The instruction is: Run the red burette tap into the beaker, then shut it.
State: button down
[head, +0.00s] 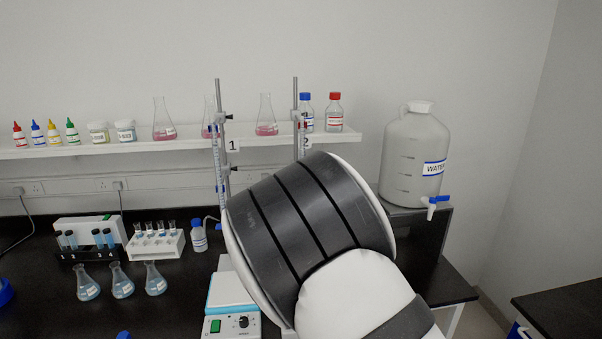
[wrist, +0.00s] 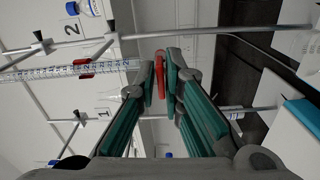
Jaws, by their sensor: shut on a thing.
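The red burette tap (wrist: 160,82) is in the middle of the wrist view, upright in the picture. My gripper (wrist: 160,72) has its two fingertips on either side of the tap handle and is shut on it. The graduated burette (wrist: 45,72) runs in from the left of the wrist view toward the tap, with a red clamp part (wrist: 86,67) on it. In the head view my arm covers my gripper, the red tap and the lower part of burette 2's stand (head: 296,100). I cannot make out the beaker in either view.
Burette 1's stand (head: 216,100) is just left of my arm. A white-and-teal stirrer (head: 231,292) stands at the bench front. Flasks (head: 122,285) and tube racks (head: 155,243) are to the left. A water carboy (head: 412,160) stands on the right.

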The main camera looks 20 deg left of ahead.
jog(key=shift+d+f, duration=0.1)
jog(key=shift+f, duration=0.3)
jog(key=c, duration=1.8)
grip_release()
jog(key=shift+o, duration=0.8)
jog(key=shift+r, duration=0.2)
jog(key=v, duration=1.2)
jog(key=w+d+r+m+g+h, duration=0.1)
jog(key=d+r+m+g+h, duration=0.2)
jog(key=d+m, duration=0.55)
jog(key=w+d+r+m+g+h, duration=0.1)
jog(key=d+r+m+h, duration=0.3)
jog(key=d, duration=0.8)
jog(key=s+d+r+m+g, duration=0.2)
jog(key=s+d+m, duration=0.1)
jog(key=s+d, duration=0.3)
jog(key=s+d+r+m+g+h, duration=0.1)
jog(key=s+d+m, duration=0.3)
jog(key=s, duration=0.7)
jog(key=s+d+r+m+g+h, duration=0.1)
jog(key=s+d+r+m+g, duration=0.1)
jog(key=s+d, duration=0.7)
jog(key=shift+r+m+g+b, duration=0.4)
jog(key=shift+r+m+b, duration=0.05)
jog(key=shift+r+m, duration=0.45)
